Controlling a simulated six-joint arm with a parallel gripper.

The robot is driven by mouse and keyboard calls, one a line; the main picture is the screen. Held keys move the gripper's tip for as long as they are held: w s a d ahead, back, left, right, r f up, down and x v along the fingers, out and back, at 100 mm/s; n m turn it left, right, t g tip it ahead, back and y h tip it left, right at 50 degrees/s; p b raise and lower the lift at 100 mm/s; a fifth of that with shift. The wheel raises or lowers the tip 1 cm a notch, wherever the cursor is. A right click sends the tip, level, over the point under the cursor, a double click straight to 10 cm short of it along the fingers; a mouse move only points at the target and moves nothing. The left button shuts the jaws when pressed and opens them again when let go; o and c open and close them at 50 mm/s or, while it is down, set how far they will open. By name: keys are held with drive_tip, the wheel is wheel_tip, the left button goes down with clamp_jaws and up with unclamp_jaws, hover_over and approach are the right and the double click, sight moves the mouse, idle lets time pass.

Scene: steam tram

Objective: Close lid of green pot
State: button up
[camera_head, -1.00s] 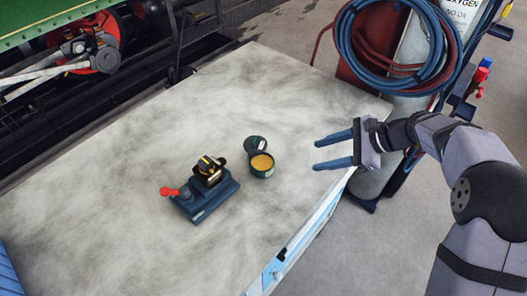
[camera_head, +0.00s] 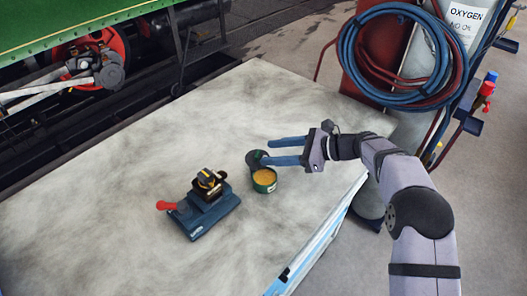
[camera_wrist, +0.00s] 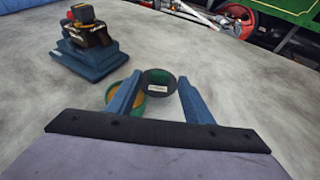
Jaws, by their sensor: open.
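The small green pot (camera_head: 264,180) stands on the grey table, uncovered, with an orange-yellow content showing. Its round dark green lid (camera_head: 255,158) is open at the pot's far side, partly hidden behind my finger. My gripper (camera_head: 269,152) is open and empty, its two blue fingers pointing left by the lid and pot. In the wrist view the lid (camera_wrist: 158,81) shows between the fingertips, with a pale label on it. The pot (camera_wrist: 139,103) is partly hidden behind the left finger there. I cannot tell whether a finger touches the lid.
A blue vise-like tool with a red handle (camera_head: 204,208) stands on the table (camera_head: 130,170) left of the pot. Gas cylinders with coiled hoses (camera_head: 395,55) stand behind the table at right. The table's left part is clear.

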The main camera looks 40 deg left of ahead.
sight(259, 153)
drive_tip(key=shift+p+x, duration=0.35)
drive_tip(key=shift+x, duration=1.55)
clamp_jaws()
